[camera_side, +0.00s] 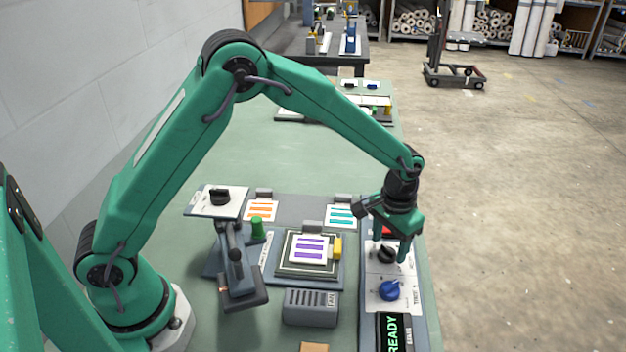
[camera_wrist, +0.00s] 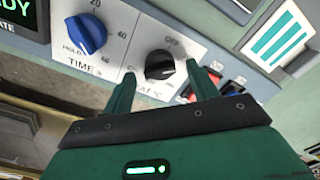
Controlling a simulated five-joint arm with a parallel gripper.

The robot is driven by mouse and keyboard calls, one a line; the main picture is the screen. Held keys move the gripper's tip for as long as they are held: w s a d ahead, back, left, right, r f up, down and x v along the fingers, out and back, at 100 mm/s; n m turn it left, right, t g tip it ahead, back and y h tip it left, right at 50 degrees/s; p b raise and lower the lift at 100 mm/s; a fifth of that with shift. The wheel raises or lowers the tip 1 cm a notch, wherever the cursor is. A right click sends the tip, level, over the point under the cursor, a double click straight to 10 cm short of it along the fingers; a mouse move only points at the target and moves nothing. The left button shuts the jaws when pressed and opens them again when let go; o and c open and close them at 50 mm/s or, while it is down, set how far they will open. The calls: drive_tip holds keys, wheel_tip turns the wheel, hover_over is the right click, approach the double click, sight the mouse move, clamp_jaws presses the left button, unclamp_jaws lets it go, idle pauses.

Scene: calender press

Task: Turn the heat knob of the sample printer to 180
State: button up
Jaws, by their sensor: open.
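The black heat knob (camera_wrist: 160,64) sits on the white control panel, with an OFF mark above it and a partly covered °C label below it. Its exact setting cannot be read. My gripper (camera_wrist: 160,71) is open, with one green finger on each side of the knob; I cannot tell whether they touch it. In the side view my gripper (camera_side: 390,248) points down over the black knob (camera_side: 386,254), near the right edge of the printer. The blue time knob (camera_wrist: 86,34) is beside it, and it also shows in the side view (camera_side: 389,290).
A READY display (camera_side: 392,332) is at the panel's front end. A press head on a stand (camera_side: 238,255), a platen with a purple-striped sample (camera_side: 308,249) and a fan box (camera_side: 311,307) stand left of the panel.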

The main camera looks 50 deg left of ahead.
drive_tip(key=shift+f, duration=0.5)
drive_tip(key=c, duration=1)
